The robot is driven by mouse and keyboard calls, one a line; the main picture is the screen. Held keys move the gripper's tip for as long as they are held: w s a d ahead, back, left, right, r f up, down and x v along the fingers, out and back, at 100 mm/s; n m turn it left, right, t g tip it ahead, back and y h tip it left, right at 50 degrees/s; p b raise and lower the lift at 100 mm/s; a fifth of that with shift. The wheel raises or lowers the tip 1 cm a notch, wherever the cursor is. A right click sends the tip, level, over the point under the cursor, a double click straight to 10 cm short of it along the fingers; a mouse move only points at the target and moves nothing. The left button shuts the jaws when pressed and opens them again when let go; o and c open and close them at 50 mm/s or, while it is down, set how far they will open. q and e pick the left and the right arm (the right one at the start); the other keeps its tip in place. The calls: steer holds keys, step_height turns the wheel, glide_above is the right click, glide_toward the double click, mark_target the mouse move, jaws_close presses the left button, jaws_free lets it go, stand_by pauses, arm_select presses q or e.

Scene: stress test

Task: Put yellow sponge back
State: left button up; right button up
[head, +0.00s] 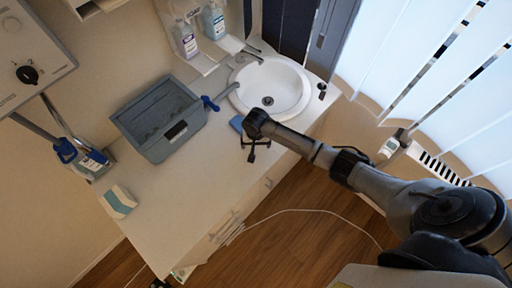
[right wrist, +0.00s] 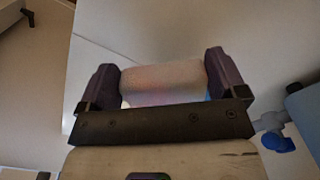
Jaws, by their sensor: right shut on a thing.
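My right gripper (head: 255,146) is over the counter in front of the sink, and its fingers stand apart. In the right wrist view the right gripper (right wrist: 160,85) is shut on a pale, block-shaped sponge (right wrist: 162,80). It looks whitish-pink there rather than clearly yellow, with a little blue at its lower edge. In the head view a small blue patch (head: 237,123) shows left of my right wrist; I cannot tell whether it is part of the held thing. My left gripper is not in view.
The white sink (head: 292,88) lies behind. A white-and-teal box (head: 118,202) is at the left edge. The counter's front middle (head: 190,205) is clear.

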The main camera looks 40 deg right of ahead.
mark_target(256, 151)
step_height(256, 151, down, 4)
steer(key=shift+r, duration=0.1)
steer(key=shift+f, duration=0.2)
steer(key=o, duration=0.7)
steer(key=shift+c, duration=0.2)
steer(key=shift+r, duration=0.1)
